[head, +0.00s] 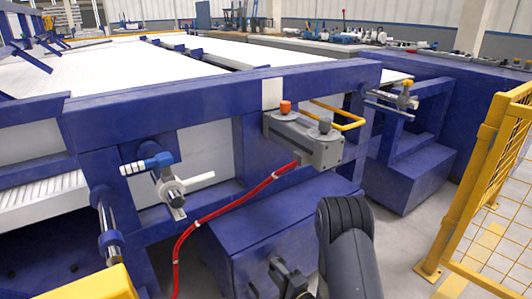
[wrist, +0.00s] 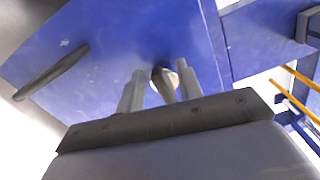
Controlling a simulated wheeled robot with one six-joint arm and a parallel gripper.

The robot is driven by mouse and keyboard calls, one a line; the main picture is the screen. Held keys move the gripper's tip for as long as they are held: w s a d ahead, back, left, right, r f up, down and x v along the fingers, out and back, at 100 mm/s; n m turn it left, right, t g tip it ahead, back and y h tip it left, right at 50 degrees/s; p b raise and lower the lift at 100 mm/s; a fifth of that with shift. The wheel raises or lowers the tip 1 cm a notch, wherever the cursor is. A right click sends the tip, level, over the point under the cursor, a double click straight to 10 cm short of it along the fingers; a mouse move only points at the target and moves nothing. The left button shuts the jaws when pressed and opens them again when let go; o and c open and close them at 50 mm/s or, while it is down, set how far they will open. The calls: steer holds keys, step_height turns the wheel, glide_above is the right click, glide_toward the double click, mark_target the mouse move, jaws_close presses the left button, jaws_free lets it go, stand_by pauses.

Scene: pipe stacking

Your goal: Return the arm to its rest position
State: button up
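In the wrist view, my gripper (wrist: 159,75) points at a blue machine surface (wrist: 110,45). Its two grey fingers stand apart with a gap between them. A small dark piece with a pale end (wrist: 164,84) shows in the gap; it does not fill it, and I cannot tell what it is. In the head view, a dark grey link of my arm (head: 347,245) rises at the bottom centre, and my gripper cannot be made out for certain. No pipe can be clearly made out in either view.
A large blue machine frame (head: 200,95) with white beds fills the left and middle. A grey box with an orange knob (head: 305,138) and a red hose (head: 215,210) are on its front. A yellow fence (head: 490,165) stands at the right. Grey floor (head: 405,250) shows between.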

steer(key=m+p, duration=0.1)
steer(key=r+m+p, duration=0.1)
steer(key=m, duration=0.1)
steer(key=shift+d+p, duration=0.1)
steer(key=shift+p, duration=0.2)
steer(key=shift+w+m+p, duration=0.1)
steer(key=shift+m+p, duration=0.45)
steer(key=shift+m, duration=0.45)
